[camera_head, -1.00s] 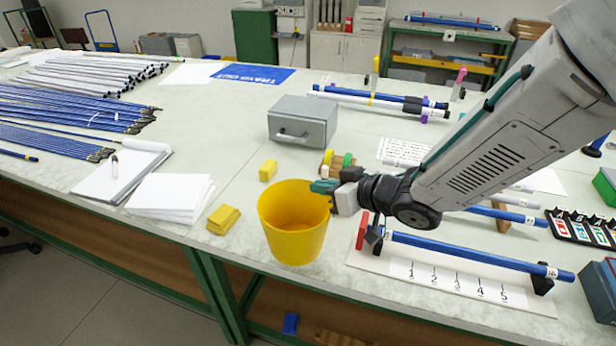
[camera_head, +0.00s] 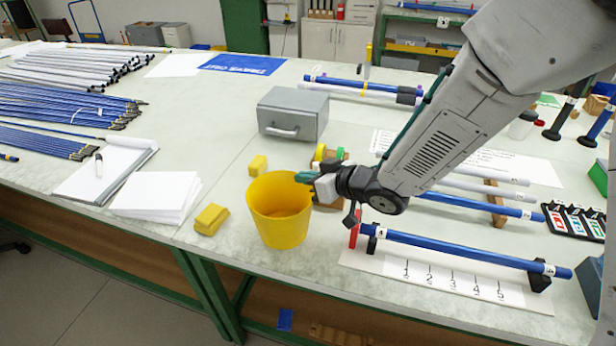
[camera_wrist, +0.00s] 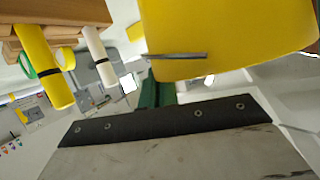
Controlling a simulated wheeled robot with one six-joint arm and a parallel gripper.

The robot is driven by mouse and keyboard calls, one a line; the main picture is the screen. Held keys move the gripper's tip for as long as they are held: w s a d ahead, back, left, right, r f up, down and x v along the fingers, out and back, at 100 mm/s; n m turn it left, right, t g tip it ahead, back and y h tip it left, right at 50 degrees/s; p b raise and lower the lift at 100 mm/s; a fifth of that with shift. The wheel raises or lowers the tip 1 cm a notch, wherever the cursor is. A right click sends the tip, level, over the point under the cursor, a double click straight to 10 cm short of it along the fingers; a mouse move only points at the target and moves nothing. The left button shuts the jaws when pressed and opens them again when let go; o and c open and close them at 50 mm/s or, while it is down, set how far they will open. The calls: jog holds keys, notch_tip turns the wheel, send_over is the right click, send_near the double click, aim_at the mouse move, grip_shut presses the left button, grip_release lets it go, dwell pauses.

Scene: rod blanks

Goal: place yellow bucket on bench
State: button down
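The yellow bucket (camera_head: 279,218) is upright at the front of the pale bench (camera_head: 225,180), open side up. It looks empty as far as I can see inside. My gripper (camera_head: 308,178) is at its right rim, with a teal finger reaching over the rim, and appears shut on it. In the wrist view, the bucket's yellow wall (camera_wrist: 235,35) fills the upper right, close to the fingers. I cannot tell whether the bucket's base touches the bench or hangs just above it.
Yellow blocks (camera_head: 211,219) and a paper stack (camera_head: 155,196) lie left of the bucket. A grey metal box (camera_head: 292,113) stands behind. A rack with a blue rod (camera_head: 460,250) is close on the right. The bench's front edge is just in front.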

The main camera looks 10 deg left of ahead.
jog(key=shift+f, duration=0.1)
jog(key=c, duration=1.7)
grip_release()
jog(key=shift+d, duration=0.1)
jog(key=v, duration=1.2)
